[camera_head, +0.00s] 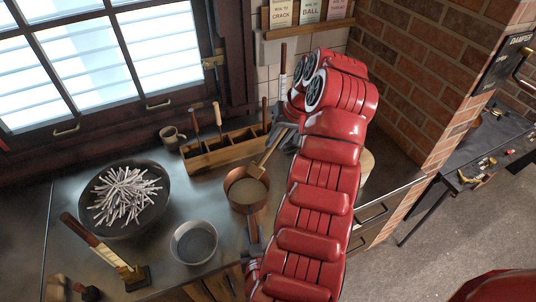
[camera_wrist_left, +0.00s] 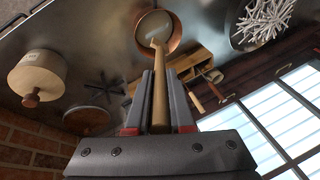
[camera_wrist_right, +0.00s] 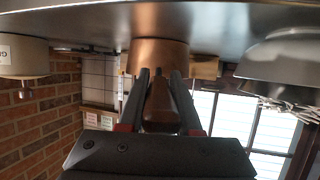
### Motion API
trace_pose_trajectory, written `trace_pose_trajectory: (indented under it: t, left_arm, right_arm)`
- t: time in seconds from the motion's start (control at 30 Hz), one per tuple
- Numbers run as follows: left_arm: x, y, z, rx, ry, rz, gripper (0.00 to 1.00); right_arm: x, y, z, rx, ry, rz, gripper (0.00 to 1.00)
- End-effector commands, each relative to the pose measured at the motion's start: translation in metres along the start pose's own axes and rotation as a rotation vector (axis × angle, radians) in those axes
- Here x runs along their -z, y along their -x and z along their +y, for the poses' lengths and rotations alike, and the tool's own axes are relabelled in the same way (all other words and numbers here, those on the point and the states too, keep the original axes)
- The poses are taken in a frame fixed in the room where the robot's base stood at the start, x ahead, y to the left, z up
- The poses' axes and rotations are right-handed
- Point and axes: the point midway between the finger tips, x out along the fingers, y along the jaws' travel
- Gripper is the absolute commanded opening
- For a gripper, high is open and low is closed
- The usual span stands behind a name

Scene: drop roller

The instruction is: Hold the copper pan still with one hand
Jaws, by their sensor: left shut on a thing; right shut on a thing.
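The copper pan (camera_head: 246,190) stands on the metal worktop with a pale, flat-looking content inside; it shows in the left wrist view (camera_wrist_left: 172,42) and the right wrist view (camera_wrist_right: 158,54). My right gripper (camera_head: 254,236) is low at the pan's near side. In the right wrist view its fingers (camera_wrist_right: 159,82) are closed around the pan's brown handle (camera_wrist_right: 158,112). My left gripper (camera_head: 278,135), above and right of the pan, is shut on a wooden stirrer (camera_head: 259,166), also in the left wrist view (camera_wrist_left: 159,85). The stirrer slants down into the pan. My red arm hides the area to the right.
A grey metal bowl (camera_head: 195,243) stands left of the pan. A dark bowl (camera_head: 98,229) of pale sticks is farther left. A wooden tool rack (camera_head: 208,157) and a mug (camera_head: 172,138) stand behind. A cream lidded pot (camera_wrist_left: 36,76) shows in the left wrist view.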

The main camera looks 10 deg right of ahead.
Motion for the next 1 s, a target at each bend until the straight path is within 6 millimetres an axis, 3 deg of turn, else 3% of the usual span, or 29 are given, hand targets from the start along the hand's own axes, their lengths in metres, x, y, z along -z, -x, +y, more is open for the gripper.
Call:
trace_pose_trajectory:
  t: [0.47,0.5,0.67,1.0]
  left_arm:
    - [0.0000,0.0000,0.0001,0.000,0.000,0.000,0.00]
    - [0.0000,0.0000,0.0001,0.000,0.000,0.000,0.00]
    - [0.0000,0.0000,0.0001,0.000,0.000,0.000,0.00]
    - [0.0000,0.0000,0.0001,0.000,0.000,0.000,0.00]
  right_arm:
    - [0.0002,0.0001,-0.0002,0.001,0.000,0.000,0.00]
    - [0.0002,0.0000,-0.0003,0.001,0.000,0.000,0.36]
    - [0.0001,0.0000,-0.0001,0.000,0.000,0.000,0.65]
    - [-0.0003,0.0023,-0.0005,0.001,0.000,-0.001,0.67]
